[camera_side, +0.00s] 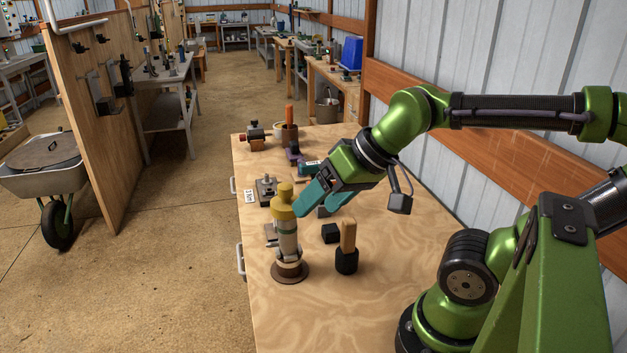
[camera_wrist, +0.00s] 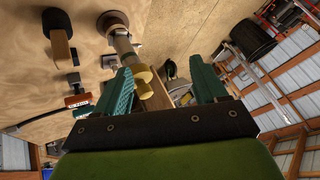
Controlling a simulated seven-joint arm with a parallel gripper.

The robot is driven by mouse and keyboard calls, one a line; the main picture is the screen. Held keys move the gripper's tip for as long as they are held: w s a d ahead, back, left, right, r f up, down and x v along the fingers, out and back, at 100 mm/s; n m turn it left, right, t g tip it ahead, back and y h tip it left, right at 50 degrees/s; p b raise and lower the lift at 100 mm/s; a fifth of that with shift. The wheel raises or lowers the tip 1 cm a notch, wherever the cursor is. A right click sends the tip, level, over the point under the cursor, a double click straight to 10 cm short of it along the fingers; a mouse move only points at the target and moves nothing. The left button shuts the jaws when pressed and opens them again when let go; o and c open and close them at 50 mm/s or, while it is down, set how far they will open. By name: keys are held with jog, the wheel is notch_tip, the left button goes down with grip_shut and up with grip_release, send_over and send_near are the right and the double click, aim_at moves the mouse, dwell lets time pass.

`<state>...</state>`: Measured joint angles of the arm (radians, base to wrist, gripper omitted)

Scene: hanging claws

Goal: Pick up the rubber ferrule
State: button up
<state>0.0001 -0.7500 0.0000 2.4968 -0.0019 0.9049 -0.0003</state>
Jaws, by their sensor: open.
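A black, cup-like piece (camera_side: 346,262) sits at the foot of an upright wooden stick (camera_side: 348,236) on the bench. It looks like the rubber ferrule, though I cannot be sure. It also shows at the upper left of the wrist view (camera_wrist: 55,18). My gripper (camera_side: 313,210) has teal fingers, open and apart from this black piece, above it and to its left. A grey column (camera_side: 288,243) with a yellow top (camera_side: 284,203) and round brown base stands close to my fingers. In the wrist view my gripper (camera_wrist: 160,66) has the yellow top (camera_wrist: 143,76) showing between its fingers.
A small black block (camera_side: 330,233) lies beside the wooden stick. Several tools and a brown cup with a stick (camera_side: 289,134) stand farther back on the wooden bench (camera_side: 375,310). The bench front is clear. A metal wall (camera_side: 480,60) runs along the right.

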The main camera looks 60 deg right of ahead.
notch_tip(320, 180, up, 6)
jog(key=f, duration=0.1)
jog(key=m+g+h, duration=0.2)
jog(key=m+g, duration=0.3)
jog(key=g, duration=0.2)
send_over(330, 226)
notch_tip(330, 226, down, 23)
jog(key=shift+s+a, duration=0.15)
jog(key=shift+f, duration=3.1)
jog(key=c, duration=1.1)
jog(key=shift+o, duration=0.2)
